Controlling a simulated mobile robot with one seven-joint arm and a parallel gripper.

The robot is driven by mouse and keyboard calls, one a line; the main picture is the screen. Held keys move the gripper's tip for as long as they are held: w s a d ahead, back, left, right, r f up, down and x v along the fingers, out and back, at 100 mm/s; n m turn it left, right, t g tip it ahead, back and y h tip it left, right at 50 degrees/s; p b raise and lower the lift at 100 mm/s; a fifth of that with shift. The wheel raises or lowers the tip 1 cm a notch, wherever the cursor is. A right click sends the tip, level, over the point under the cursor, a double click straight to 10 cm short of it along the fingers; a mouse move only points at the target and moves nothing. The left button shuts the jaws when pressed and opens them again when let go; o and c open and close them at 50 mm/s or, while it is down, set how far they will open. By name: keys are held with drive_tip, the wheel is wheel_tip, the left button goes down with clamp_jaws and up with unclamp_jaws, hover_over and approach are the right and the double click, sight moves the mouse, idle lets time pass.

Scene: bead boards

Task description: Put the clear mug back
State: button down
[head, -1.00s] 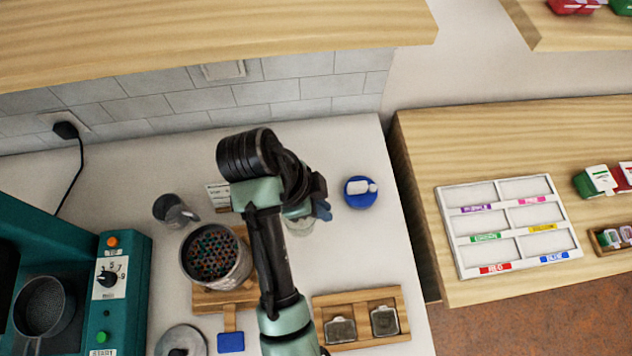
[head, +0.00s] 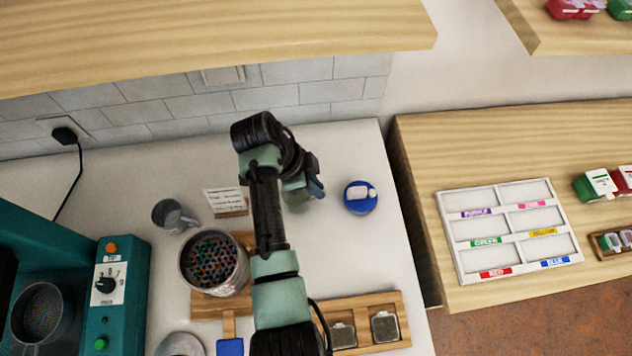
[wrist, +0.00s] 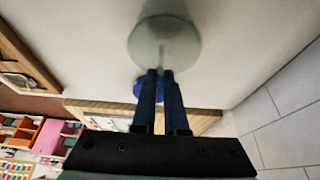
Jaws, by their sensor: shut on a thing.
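The clear mug (wrist: 163,42) shows in the wrist view as a pale, see-through round shape at my fingertips. My gripper (wrist: 160,74) has its two blue fingers close together, shut on the mug's near edge; whether on its wall or handle I cannot tell. In the head view my gripper (head: 314,188) is over the back part of the white counter, and a bit of the clear mug (head: 298,204) shows below it. The rest of the mug is hidden by my arm. Whether the mug touches the counter I cannot tell.
A grey mug (head: 172,216), a card stand (head: 227,202) and a bead-filled pot (head: 214,262) stand left. A wooden tray (head: 398,303) lies in front. Bare counter surrounds the mug.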

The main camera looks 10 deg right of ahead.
sight(303, 200)
drive_tip(key=shift+f, duration=0.1)
drive_tip(key=shift+f, duration=0.2)
drive_tip(key=c, duration=1)
unclamp_jaws()
drive_tip(key=shift+r, duration=0.1)
drive_tip(key=shift+o, duration=0.2)
drive_tip(key=b+v, duration=0.1)
drive_tip(key=v, duration=0.6)
drive_tip(key=shift+r, duration=0.4)
drive_tip(key=shift+a, duration=0.1)
